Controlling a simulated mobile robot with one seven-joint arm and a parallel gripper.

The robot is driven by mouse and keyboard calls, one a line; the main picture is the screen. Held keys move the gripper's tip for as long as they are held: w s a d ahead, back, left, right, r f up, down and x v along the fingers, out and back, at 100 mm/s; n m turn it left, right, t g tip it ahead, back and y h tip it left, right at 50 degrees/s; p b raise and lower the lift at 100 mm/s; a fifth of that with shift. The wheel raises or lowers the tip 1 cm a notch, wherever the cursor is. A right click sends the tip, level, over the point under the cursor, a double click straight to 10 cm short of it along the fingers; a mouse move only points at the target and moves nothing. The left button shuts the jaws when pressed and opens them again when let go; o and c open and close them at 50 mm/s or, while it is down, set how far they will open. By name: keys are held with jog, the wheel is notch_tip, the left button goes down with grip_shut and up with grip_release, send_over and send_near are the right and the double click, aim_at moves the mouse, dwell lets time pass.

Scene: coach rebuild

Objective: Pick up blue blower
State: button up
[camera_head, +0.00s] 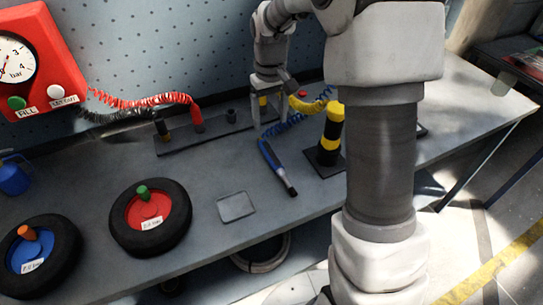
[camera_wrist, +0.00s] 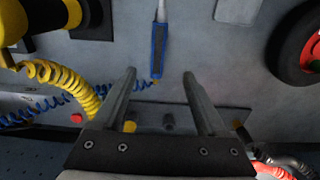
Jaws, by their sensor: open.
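The blue blower (camera_head: 270,157) lies on the grey bench, its slim blue body ending in a thin nozzle that points toward the front edge. A coiled blue hose (camera_head: 283,125) runs near its back end. In the wrist view the blower (camera_wrist: 158,48) lies ahead of the fingertips, lined up with the gap between them. My gripper (camera_head: 268,122) is open and empty, pointing down behind the blower's back end. Both fingers of my gripper (camera_wrist: 159,74) show apart in the wrist view. Nothing is between them at the tips.
A black-and-yellow post (camera_head: 332,130) stands close right of the blower, with a yellow coiled hose (camera_head: 307,104) behind. A grey plate (camera_head: 236,206) and two small wheels, red (camera_head: 122,222) and blue (camera_head: 68,240), lie to the left. A dark holder strip (camera_head: 215,134) is behind.

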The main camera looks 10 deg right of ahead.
send_over(272, 155)
notch_tip(272, 155, down, 9)
jog(key=shift+w+a+r, duration=0.1)
jog(key=shift+a, duration=0.05)
jog(key=shift+d+f, duration=0.2)
jog(key=shift+f, duration=2.5)
jog(key=shift+r, duration=0.1)
grip_shut()
